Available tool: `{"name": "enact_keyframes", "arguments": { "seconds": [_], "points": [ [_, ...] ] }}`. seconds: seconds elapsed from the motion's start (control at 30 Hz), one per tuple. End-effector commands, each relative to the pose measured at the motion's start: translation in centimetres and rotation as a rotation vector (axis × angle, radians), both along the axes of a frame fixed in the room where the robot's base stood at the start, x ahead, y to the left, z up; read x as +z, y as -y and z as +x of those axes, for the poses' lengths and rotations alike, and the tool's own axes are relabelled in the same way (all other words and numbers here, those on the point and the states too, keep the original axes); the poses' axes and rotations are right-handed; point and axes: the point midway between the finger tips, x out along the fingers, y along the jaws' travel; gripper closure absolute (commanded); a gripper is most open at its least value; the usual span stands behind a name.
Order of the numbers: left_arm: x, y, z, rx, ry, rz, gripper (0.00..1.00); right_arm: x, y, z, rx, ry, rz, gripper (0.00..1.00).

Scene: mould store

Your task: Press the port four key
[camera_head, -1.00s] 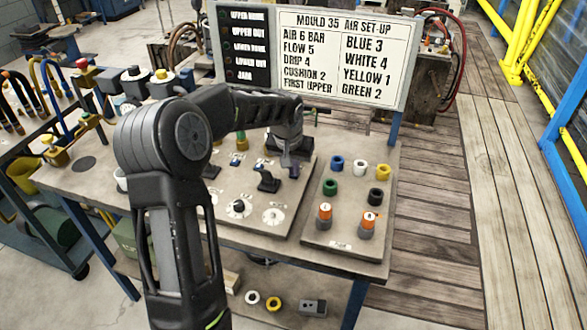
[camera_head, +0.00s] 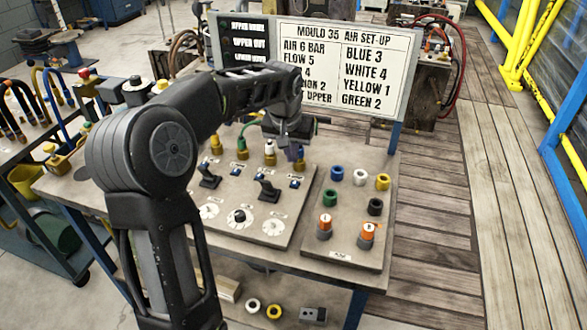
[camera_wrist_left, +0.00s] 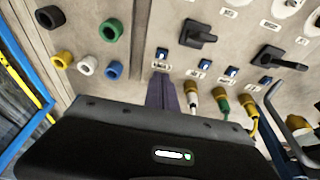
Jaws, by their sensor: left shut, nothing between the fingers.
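The control panel (camera_head: 222,222) lies on the bench with a row of small blue keys near its back edge. The rightmost blue key (camera_head: 295,183) is at the panel's right side; it also shows in the wrist view (camera_wrist_left: 162,53). Its label is too small to read, so I cannot confirm it as port four. My left gripper (camera_head: 300,163) is shut and empty, just behind this key; in the wrist view its fingertips (camera_wrist_left: 161,82) point near it. I cannot tell whether they touch it. My right gripper is not in view.
Brass ports with coloured hoses (camera_head: 242,150) stand behind the keys. Black levers (camera_head: 267,189) and dials sit in front of them. A board with coloured rings (camera_head: 349,220) is at the right. The set-up sign (camera_head: 350,65) stands behind my arm.

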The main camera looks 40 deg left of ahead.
Motion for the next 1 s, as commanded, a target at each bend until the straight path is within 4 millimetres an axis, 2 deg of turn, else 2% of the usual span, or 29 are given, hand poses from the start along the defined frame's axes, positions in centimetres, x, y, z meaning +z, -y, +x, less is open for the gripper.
{"name": "enact_keyframes", "arguments": {
  "seconds": [0.13,0.3,1.0],
  "points": [
    [2.4,0.2,-0.6,0.000,0.005,0.001,1.00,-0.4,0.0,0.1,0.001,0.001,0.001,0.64],
    [3.7,0.4,-0.9,-0.001,0.004,0.001,1.00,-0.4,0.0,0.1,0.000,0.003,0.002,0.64],
    [3.9,0.4,-1.0,-0.001,0.003,0.000,1.00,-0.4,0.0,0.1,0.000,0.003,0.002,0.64]
  ]
}}
